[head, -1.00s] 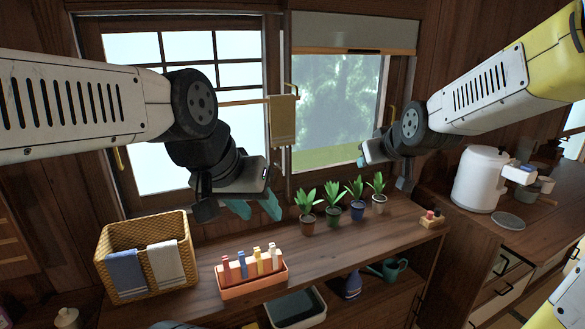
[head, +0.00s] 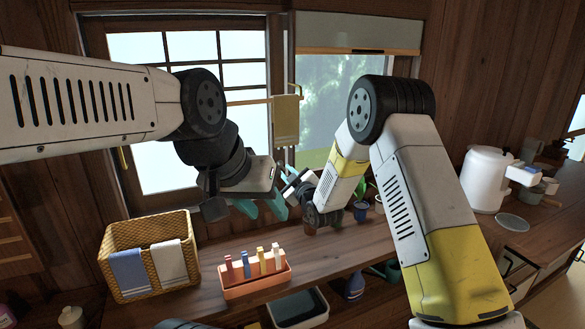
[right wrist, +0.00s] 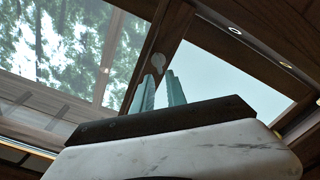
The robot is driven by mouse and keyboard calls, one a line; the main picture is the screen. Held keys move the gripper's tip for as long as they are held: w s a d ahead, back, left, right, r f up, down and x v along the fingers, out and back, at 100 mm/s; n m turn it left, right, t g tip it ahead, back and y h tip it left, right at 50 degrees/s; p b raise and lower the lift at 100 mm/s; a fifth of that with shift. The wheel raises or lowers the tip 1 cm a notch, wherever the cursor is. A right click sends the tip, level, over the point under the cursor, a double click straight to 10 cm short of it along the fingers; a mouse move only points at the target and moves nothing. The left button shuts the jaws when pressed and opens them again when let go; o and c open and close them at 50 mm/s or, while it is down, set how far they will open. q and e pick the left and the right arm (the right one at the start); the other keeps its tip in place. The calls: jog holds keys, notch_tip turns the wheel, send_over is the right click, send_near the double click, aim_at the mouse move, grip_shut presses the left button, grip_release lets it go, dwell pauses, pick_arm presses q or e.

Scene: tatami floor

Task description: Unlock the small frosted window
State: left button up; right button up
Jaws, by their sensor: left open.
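Two windows stand side by side in the head view. The left one (head: 160,160) has a dark grid and pale panes; the right one (head: 322,95) has a raised blind and shows blurred trees. I cannot tell which is the small frosted window. My left gripper (head: 262,207) is open and empty, low before the left window. My right gripper (head: 286,174) is just right of it, by the post between the windows. In the right wrist view its two teal fingers (right wrist: 160,92) stand apart with nothing between them.
A yellow towel (head: 286,120) hangs on a rail by the post. Below are a wicker basket (head: 112,262) with towels, an orange tray (head: 254,287) of coloured sticks and potted plants (head: 360,208), partly hidden by my right arm. A white appliance (head: 485,180) stands at right.

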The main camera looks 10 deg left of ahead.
aim_at(281, 166)
jog(key=x, duration=0.5)
jog(key=shift+w+a, duration=0.15)
jog(key=shift+w, duration=0.1)
grip_shut()
